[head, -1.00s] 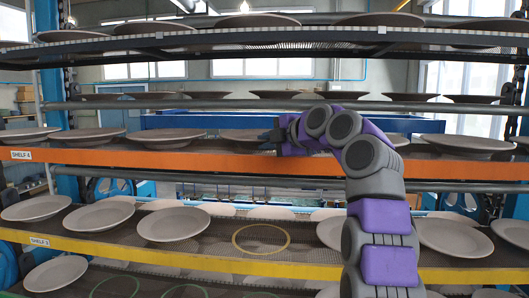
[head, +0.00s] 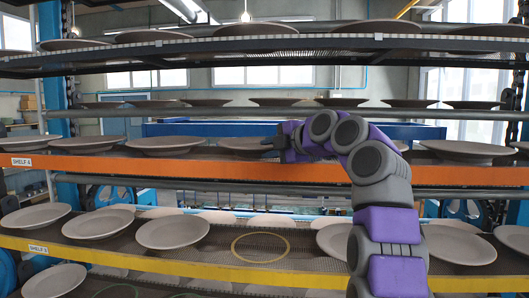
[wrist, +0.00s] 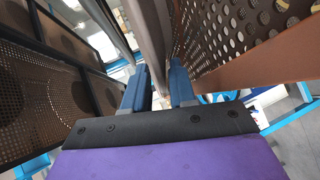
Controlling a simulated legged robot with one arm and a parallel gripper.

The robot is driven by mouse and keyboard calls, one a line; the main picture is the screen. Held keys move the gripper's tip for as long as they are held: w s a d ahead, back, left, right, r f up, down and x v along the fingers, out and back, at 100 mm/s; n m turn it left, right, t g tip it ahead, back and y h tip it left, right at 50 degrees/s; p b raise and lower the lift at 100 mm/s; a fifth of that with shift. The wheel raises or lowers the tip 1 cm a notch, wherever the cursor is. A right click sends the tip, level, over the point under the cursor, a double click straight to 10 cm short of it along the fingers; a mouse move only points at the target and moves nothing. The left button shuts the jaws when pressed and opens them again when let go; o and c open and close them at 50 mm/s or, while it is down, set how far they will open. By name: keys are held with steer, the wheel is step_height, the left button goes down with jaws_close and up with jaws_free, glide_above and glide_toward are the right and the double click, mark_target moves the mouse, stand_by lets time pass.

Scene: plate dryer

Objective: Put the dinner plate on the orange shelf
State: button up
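The grey dinner plate (head: 243,144) is on the orange shelf (head: 190,168), just left of my gripper, and looks level. My gripper (head: 274,145) is at the plate's right edge, just above the shelf's front lip. In the wrist view the plate's rim (wrist: 158,45), seen edge-on, runs between the two blue fingers of my gripper (wrist: 161,85), which are closed closely about it. The perforated surface of the orange shelf (wrist: 220,45) lies to the right there. Exact contact between rim and shelf is hidden.
Other plates stand on the same shelf, one to the left (head: 165,143) and one to the right (head: 466,150). The yellow shelf (head: 200,255) below holds several plates and a bare yellow ring (head: 260,246). A dark shelf (head: 270,42) hangs above my arm.

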steer(key=b+v, duration=0.1)
steer(key=v, duration=0.9)
steer(key=shift+s, duration=0.4)
steer(key=shift+r, duration=0.1)
